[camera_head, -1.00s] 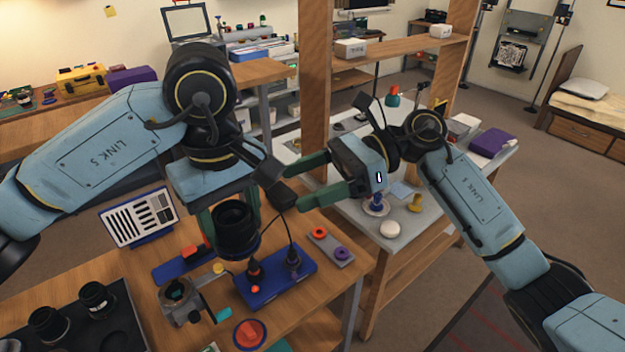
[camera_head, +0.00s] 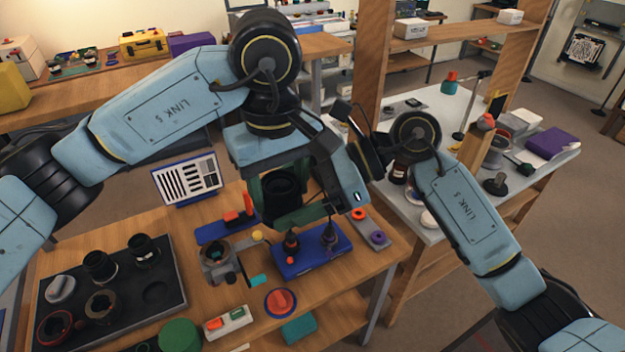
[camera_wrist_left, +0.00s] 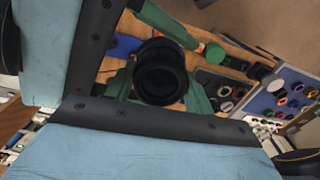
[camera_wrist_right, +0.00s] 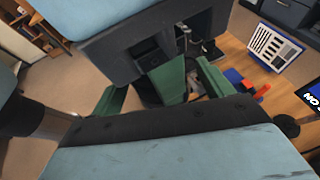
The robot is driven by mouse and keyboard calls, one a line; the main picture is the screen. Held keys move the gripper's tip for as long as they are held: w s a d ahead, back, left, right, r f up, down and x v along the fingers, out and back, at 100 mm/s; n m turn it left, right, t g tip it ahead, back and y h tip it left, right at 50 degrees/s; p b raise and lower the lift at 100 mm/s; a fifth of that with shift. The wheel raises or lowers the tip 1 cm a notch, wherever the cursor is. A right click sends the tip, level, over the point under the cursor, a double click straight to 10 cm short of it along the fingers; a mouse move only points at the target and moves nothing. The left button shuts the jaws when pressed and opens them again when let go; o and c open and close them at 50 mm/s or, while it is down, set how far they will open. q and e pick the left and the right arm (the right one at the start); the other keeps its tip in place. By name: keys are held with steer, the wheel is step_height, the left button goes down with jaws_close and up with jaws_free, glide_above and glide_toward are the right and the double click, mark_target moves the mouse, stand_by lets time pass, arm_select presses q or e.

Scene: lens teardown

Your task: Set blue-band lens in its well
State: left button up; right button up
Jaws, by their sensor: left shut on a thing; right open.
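My left gripper (camera_head: 283,190) is shut on a black lens (camera_head: 284,181), held upright above the workbench. The lens also shows between the green fingers in the left wrist view (camera_wrist_left: 161,72). I cannot make out a blue band on it. My right gripper (camera_head: 305,212) is open, its green fingers pointing left close to the held lens; I cannot tell whether they touch it. The black lens tray (camera_head: 185,292) lies at the front left of the bench. It has an empty round well (camera_head: 157,291) at its right side, with several lenses in other wells.
A blue stand (camera_head: 318,262) with dark-handled tools is below the grippers. A metal clamp fixture (camera_head: 219,262) stands between it and the tray. A red round knob (camera_head: 281,302), a switch box (camera_head: 228,320) and a green cylinder (camera_head: 180,335) are near the front. A striped chart (camera_head: 187,180) stands behind.

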steer(key=shift+a+f, duration=0.1)
steer(key=shift+a, duration=0.15)
steer(key=c, duration=1.1)
arm_select(q)
steer(key=o, duration=1.1)
steer(key=shift+c, duration=0.2)
arm_select(e)
steer(key=shift+c, duration=0.4)
arm_select(q)
steer(key=shift+o, duration=0.8)
arm_select(e)
steer(key=shift+s, duration=0.1)
arm_select(q)
steer(key=shift+r, duration=0.1)
